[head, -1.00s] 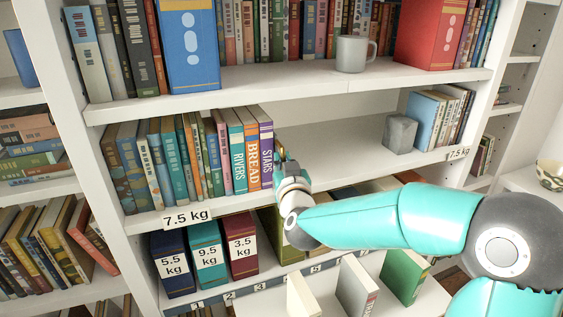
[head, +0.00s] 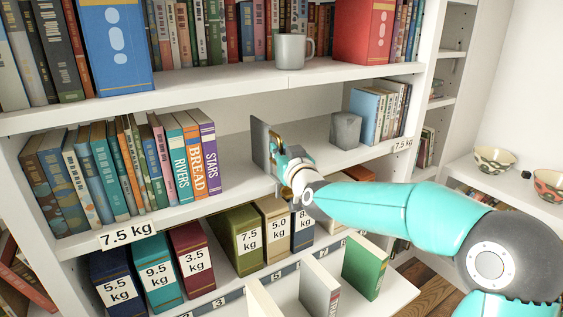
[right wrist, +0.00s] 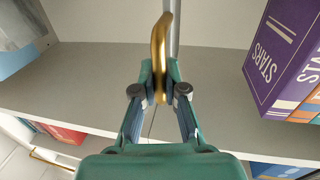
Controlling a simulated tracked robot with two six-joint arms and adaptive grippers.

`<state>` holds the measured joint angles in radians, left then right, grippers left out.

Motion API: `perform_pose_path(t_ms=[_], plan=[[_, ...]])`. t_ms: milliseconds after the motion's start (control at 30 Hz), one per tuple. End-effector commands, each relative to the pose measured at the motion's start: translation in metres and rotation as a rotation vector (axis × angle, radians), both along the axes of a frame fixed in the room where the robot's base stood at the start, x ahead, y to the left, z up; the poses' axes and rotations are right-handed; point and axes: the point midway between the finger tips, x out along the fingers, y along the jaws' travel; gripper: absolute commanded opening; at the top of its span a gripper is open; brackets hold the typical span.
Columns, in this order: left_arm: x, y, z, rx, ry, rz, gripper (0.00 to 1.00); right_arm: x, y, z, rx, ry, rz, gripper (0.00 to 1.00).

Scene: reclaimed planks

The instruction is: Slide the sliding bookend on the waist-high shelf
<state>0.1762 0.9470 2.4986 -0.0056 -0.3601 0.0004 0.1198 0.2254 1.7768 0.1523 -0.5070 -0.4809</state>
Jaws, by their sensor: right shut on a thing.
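The sliding bookend (head: 259,143) is an upright grey plate with a gold handle, standing on the waist-high shelf (head: 235,187). A gap of bare shelf separates it from the purple STARS book (head: 210,158) on its left. My right gripper (head: 281,160) is at the bookend's right side, shut on the gold handle. In the right wrist view the handle (right wrist: 160,55) runs between the fingertips (right wrist: 160,92), and the plate shows only as a thin edge (right wrist: 174,32). My left gripper is in neither view.
A grey block (head: 345,130) and several upright books (head: 370,115) stand at the shelf's right end, with clear shelf before them. A shelf with a grey mug (head: 290,52) is above. Weight-marked boxes (head: 242,240) stand below.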

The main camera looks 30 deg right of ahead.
Motion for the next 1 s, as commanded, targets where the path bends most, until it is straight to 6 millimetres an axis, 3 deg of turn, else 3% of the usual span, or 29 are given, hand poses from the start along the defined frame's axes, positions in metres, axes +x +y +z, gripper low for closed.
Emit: perform_pose_path(t_ms=[367,400,567,1000], plan=[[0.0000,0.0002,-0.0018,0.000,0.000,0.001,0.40,0.0041,0.0001,0.0027,-0.002,-0.004,0.012,0.00],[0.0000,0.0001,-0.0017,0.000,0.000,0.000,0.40,0.0041,0.0002,0.0027,-0.002,-0.004,0.012,0.14],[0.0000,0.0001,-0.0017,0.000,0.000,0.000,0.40,0.0042,0.0006,0.0019,-0.002,-0.003,0.013,0.37],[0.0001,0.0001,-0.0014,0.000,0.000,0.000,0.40,-0.0042,0.0030,0.0009,-0.001,0.000,0.014,0.37]])
